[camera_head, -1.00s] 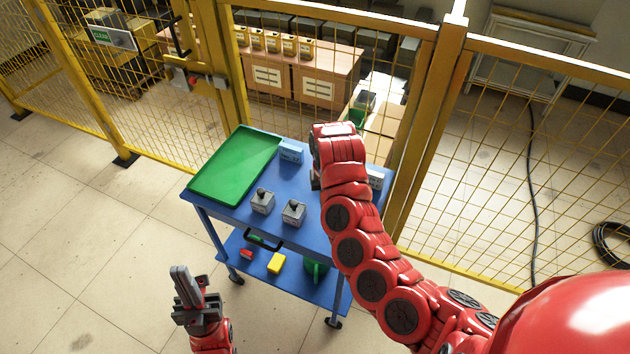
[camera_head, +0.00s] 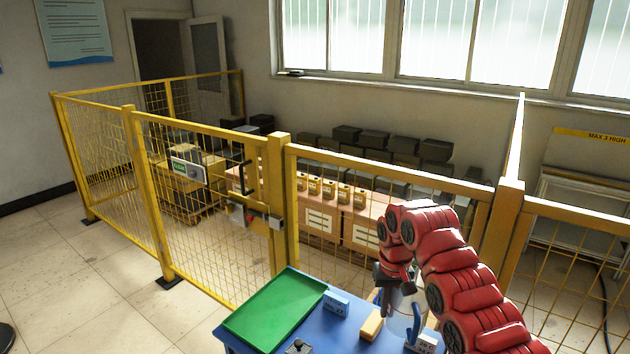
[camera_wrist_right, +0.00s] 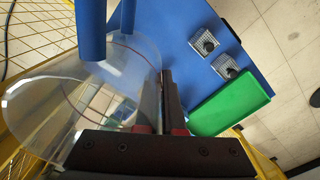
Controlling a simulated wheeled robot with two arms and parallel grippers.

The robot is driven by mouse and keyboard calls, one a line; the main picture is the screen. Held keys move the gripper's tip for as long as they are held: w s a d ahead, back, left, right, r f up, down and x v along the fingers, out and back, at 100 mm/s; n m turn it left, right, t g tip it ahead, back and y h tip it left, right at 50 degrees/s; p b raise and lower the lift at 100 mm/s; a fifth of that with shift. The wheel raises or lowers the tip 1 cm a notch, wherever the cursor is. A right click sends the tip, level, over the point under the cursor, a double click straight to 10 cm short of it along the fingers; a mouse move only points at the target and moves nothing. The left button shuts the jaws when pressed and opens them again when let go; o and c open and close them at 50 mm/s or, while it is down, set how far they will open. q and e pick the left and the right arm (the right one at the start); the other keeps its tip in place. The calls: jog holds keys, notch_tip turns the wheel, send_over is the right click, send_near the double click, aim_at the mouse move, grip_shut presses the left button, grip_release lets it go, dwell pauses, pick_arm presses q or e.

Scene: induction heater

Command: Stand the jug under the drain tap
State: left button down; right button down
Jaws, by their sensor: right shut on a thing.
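A clear jug (camera_wrist_right: 95,100) with a blue handle (camera_wrist_right: 90,30) fills the left of the right wrist view. A thin red line runs around its wall. In the head view the jug (camera_head: 400,312) shows low at the right, partly hidden by my right gripper (camera_head: 388,290), over the blue trolley top (camera_head: 250,340). My right gripper is shut on the jug; I cannot tell whether the jug touches the trolley. My left gripper is out of view. I cannot make out a drain tap in either view.
A green tray (camera_head: 275,305), a tan block (camera_head: 371,325), a small blue box (camera_head: 336,302) and a grey block with a black knob (camera_head: 298,346) are on the trolley. A yellow mesh fence (camera_head: 205,215) with a gate stands behind it. Boxes and yellow containers (camera_head: 330,188) are beyond the fence.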

jog(key=shift+w+r, duration=0.1)
jog(key=shift+r, duration=1.1)
jog(key=shift+d, duration=0.1)
